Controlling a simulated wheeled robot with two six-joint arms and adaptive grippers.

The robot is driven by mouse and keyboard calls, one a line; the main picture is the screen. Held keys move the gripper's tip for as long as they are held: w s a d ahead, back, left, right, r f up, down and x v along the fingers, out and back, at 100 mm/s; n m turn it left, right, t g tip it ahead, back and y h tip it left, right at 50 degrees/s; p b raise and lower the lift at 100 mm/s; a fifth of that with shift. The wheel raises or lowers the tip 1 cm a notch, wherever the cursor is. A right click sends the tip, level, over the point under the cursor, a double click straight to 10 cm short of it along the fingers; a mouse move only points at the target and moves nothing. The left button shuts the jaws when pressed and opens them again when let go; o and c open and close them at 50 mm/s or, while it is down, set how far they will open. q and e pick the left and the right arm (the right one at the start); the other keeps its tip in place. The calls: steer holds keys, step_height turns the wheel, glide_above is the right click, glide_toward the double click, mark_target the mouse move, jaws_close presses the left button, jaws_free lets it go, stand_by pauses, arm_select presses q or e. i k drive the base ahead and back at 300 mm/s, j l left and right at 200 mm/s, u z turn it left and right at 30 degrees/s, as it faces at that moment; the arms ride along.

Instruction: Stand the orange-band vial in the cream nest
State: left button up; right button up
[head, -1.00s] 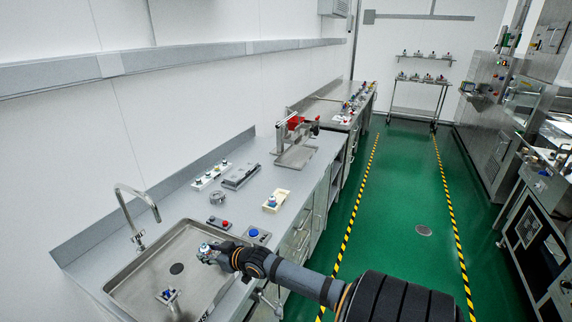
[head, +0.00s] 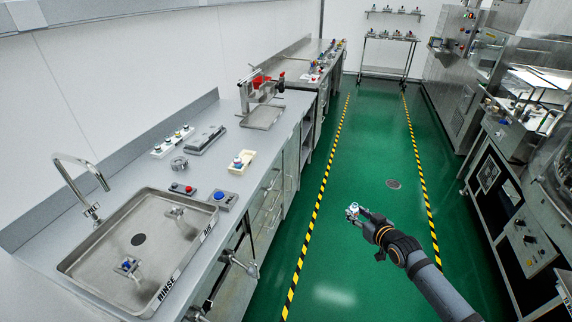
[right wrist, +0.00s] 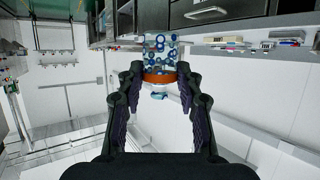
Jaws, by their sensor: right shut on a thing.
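My right gripper (head: 361,215) is shut on a small clear vial (head: 353,210) and holds it out over the green floor, right of the counter. In the right wrist view the vial (right wrist: 160,50) sits between the fingertips. Its orange band (right wrist: 159,77) is at the fingers, and blue ring shapes show on its clear body. A cream nest (head: 247,158) lies on the counter beyond the sink, far from the gripper. A small blue-topped item (head: 238,162) with some red stands on it. My left gripper is out of view.
The steel sink (head: 90,258) marked RINSE has small fixtures inside. A blue-button box (head: 223,198), a red-button box (head: 183,188), a metal ring (head: 179,163) and a white rack (head: 172,142) share the counter. The floor between the yellow-black stripes is clear.

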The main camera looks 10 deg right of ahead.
mark_target(243, 161)
steer(key=i+l, duration=0.3)
steer(key=l, duration=0.2)
steer(key=i+l, duration=0.65)
steer(key=l, duration=0.3)
steer(key=i+l, duration=0.35)
steer(key=l, duration=0.15)
steer(key=i+l+u, duration=0.2)
steer(key=l+u, duration=0.2)
steer(key=i+l+u, duration=0.15)
steer(key=l+u, duration=0.25)
steer(key=j, duration=0.1)
